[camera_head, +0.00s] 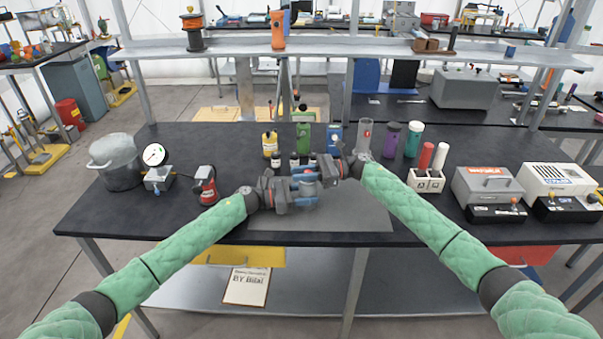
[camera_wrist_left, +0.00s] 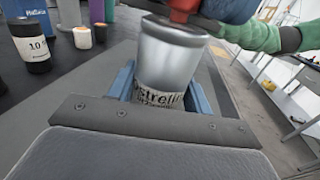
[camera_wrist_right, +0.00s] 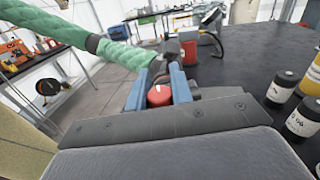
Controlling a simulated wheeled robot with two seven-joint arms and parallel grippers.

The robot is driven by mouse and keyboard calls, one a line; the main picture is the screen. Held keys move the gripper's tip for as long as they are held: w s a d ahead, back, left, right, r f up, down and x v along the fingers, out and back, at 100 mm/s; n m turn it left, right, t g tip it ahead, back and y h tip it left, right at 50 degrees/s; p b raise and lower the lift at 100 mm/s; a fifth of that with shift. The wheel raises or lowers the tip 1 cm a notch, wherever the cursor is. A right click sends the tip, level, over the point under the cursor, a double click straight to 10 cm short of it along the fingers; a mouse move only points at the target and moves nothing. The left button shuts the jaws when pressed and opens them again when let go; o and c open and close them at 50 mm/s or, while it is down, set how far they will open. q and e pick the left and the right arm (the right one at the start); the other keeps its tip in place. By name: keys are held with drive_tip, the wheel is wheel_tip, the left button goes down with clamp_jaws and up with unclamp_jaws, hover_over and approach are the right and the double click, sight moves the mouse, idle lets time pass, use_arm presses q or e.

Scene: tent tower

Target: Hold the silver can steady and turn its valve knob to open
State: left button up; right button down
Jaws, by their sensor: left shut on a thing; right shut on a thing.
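The silver can (camera_wrist_left: 168,62) with a printed label stands between the blue fingers of my left gripper (camera_wrist_left: 165,92), which is shut on its body. In the head view my left gripper (camera_head: 303,185) is above the grey mat and mostly hides the can. The red valve knob (camera_wrist_right: 159,95) sits between the blue fingers of my right gripper (camera_wrist_right: 160,88), which is shut on it. A red part also shows on top of the can in the left wrist view (camera_wrist_left: 183,8). In the head view my right gripper (camera_head: 330,170) meets the left one from the right.
Small bottles, a green canister (camera_head: 303,137) and a blue canister (camera_head: 334,138) stand just behind the grippers. A pot (camera_head: 117,165), gauge (camera_head: 154,156) and red device (camera_head: 205,185) are left. A block holder (camera_head: 426,180) and grey box (camera_head: 487,187) are right. The grey mat (camera_head: 345,218) is clear in front.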

use_arm(q)
drive_tip(key=shift+s, duration=0.1)
use_arm(e)
drive_tip(key=n+g+h, duration=0.1)
drive_tip(key=g, duration=0.1)
drive_tip(key=n+g+h, duration=0.1)
drive_tip(key=n+g, duration=0.2)
drive_tip(key=g, duration=0.2)
drive_tip(key=shift+s+d+n+h, duration=0.25)
drive_tip(key=shift+n+h, duration=0.15)
drive_tip(key=c, duration=1.2)
unclamp_jaws()
drive_tip(key=shift+s, duration=0.1)
drive_tip(key=shift+c, duration=0.2)
drive_tip(key=v, duration=1.2)
drive_tip(key=shift+a, duration=0.1)
use_arm(q)
drive_tip(key=o, duration=1.4)
use_arm(e)
drive_tip(key=shift+w, duration=0.2)
